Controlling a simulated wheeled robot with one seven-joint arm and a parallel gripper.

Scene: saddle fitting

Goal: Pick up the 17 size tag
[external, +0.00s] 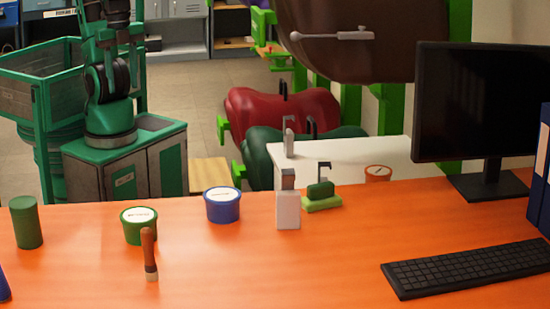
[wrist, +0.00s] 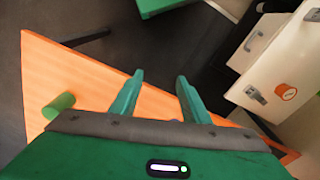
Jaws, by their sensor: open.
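I cannot read a 17 on anything in either view, so I cannot say which thing is the 17 size tag. A white block with a brown top (external: 288,210) stands upright on the orange table (external: 330,260). A small pale upright piece (external: 289,142) stands on the white table behind. My gripper (wrist: 158,82) shows in the wrist view with its two green fingers apart and nothing between them. It is above the orange table's edge in that view, and no thing touches it. In the external view my gripper's fingers cannot be made out.
The orange table holds a green cylinder (external: 26,222), a green tub (external: 139,226), a blue tub (external: 222,205), a brown-handled tool (external: 149,254), a green brush-like thing (external: 321,195), a keyboard (external: 470,268) and a monitor (external: 480,105). An orange tub (external: 377,174) is on the white table (external: 345,160). Saddles hang behind.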

